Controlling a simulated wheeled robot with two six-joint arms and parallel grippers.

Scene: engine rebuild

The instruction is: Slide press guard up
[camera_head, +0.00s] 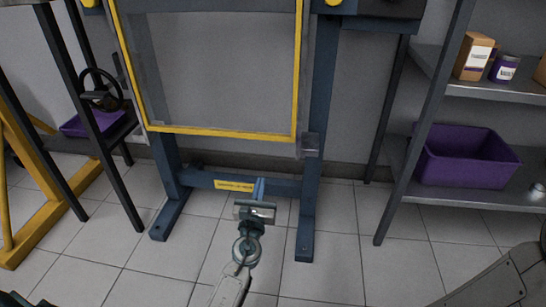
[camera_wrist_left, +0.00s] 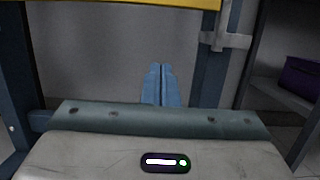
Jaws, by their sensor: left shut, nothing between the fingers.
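The press guard (camera_head: 220,133) is a yellow-framed mesh panel on the blue press frame (camera_head: 318,120). Its lower yellow bar runs well above the floor. The guard's bottom bar also crosses the top of the left wrist view (camera_wrist_left: 120,3). A small grey bracket (camera_head: 308,146) sits at its lower right corner. My left gripper (camera_head: 259,188) is in front of the press, below the guard's lower bar and apart from it. Its blue fingers are together and empty, as the left wrist view (camera_wrist_left: 160,85) shows. My right gripper is not seen.
A grey shelf (camera_head: 452,190) at the right holds a purple bin (camera_head: 465,157), a cardboard box (camera_head: 474,56) and a purple jar (camera_head: 505,68). A dark handwheel (camera_head: 100,90) and a yellow frame (camera_head: 45,215) stand at the left. Tiled floor in front is clear.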

